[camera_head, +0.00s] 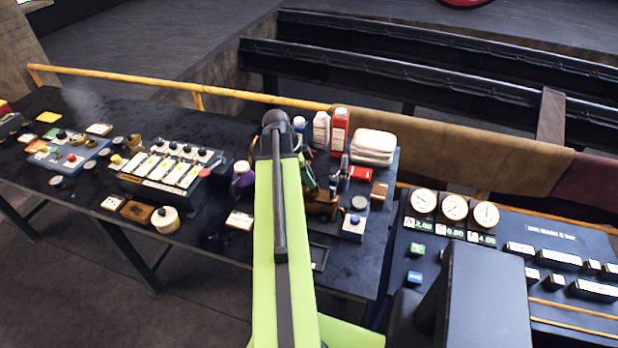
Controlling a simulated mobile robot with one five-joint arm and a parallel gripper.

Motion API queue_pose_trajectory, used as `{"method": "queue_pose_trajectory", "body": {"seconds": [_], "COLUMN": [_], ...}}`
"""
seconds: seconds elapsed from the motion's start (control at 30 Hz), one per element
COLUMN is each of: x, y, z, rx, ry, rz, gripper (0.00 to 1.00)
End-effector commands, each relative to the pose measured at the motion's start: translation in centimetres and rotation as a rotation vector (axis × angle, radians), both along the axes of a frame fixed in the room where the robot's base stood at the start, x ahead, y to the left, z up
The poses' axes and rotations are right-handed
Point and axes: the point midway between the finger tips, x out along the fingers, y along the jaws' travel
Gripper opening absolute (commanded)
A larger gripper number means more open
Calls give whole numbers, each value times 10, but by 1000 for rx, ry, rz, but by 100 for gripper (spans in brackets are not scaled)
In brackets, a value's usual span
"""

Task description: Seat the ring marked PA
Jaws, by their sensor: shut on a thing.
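My green arm rises through the middle of the camera_head view and folds over at its dark elbow. My gripper (328,192) shows only in part, as dark parts just right of the arm, low over the right end of the dark bench. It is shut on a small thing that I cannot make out. A bronze-coloured fitting (322,207) stands right beside it; whether they touch is unclear. No PA marking is readable, so I cannot pick out the ring. The arm hides part of the bench.
The dark bench (100,97) carries a panel with white cards (170,172), a blue tray (68,157), a cream spool (165,219), a purple bottle (243,180), a red bottle (339,132) and folded cloths (373,147). A gauge console (454,207) stands right. A yellow rail (130,80) runs behind.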

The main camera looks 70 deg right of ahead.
Motion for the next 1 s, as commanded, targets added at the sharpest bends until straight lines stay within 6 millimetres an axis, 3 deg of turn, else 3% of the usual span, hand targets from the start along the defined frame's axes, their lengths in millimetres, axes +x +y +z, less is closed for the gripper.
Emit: {"method": "queue_pose_trajectory", "body": {"seconds": [1.0], "x": [0], "y": [-1], "z": [-20], "rx": [0], "ry": [0], "rz": [0], "gripper": [0]}}
